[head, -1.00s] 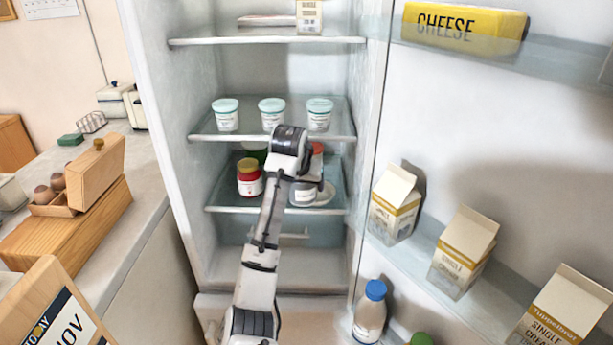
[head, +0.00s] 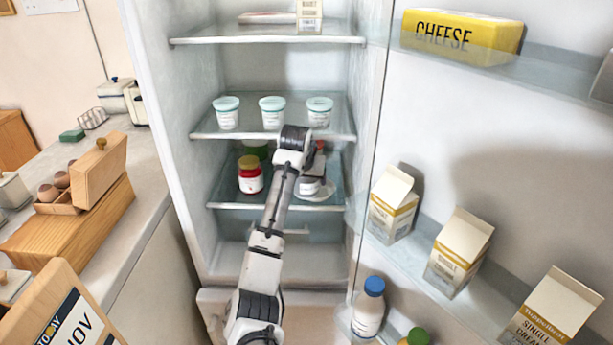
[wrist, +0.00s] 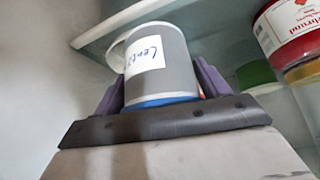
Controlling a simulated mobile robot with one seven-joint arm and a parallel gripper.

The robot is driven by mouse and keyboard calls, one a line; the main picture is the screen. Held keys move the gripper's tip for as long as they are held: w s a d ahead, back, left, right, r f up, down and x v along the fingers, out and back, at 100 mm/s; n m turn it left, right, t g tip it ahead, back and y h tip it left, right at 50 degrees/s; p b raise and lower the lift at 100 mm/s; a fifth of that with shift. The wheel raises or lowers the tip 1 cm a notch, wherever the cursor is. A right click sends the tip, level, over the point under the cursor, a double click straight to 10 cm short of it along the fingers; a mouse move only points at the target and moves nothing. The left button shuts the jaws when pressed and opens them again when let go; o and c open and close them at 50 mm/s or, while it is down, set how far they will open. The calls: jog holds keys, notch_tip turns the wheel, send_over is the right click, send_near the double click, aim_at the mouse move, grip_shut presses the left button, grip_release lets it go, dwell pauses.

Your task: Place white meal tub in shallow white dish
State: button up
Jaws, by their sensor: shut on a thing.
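The white meal tub (wrist: 158,62) is between my gripper's purple fingers (wrist: 160,88) in the wrist view. It looks grey in shade, with a white handwritten label and a blue band at the near end. My gripper (head: 311,172) is shut on it, over the right part of the lower fridge shelf. The tub's white side (head: 308,187) shows below my gripper in the head view. The shallow white dish (head: 324,195) lies on that shelf, partly hidden by tub and gripper. A white rim, likely the dish (wrist: 115,55), shows behind the tub. I cannot tell whether they touch.
A red jar with a yellow lid (head: 250,176) stands left on the same shelf (head: 225,203), with a green-lidded thing behind it. Several teal-lidded tubs (head: 271,113) stand on the shelf above. The open door at right holds cartons (head: 392,204) and a blue-capped bottle (head: 369,308).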

jog(key=shift+f, duration=0.1)
jog(key=o, duration=1.4)
jog(key=shift+r, duration=0.4)
jog(key=s+b, duration=0.1)
jog(key=s, duration=0.3)
jog(key=s+a+b, duration=0.1)
jog(key=s, duration=0.3)
jog(key=s+a+r+b, duration=0.1)
jog(key=s+b, duration=0.1)
jog(key=s, duration=0.2)
jog(key=shift+s+a, duration=0.2)
jog(key=shift+a, duration=0.05)
jog(key=shift+f, duration=0.1)
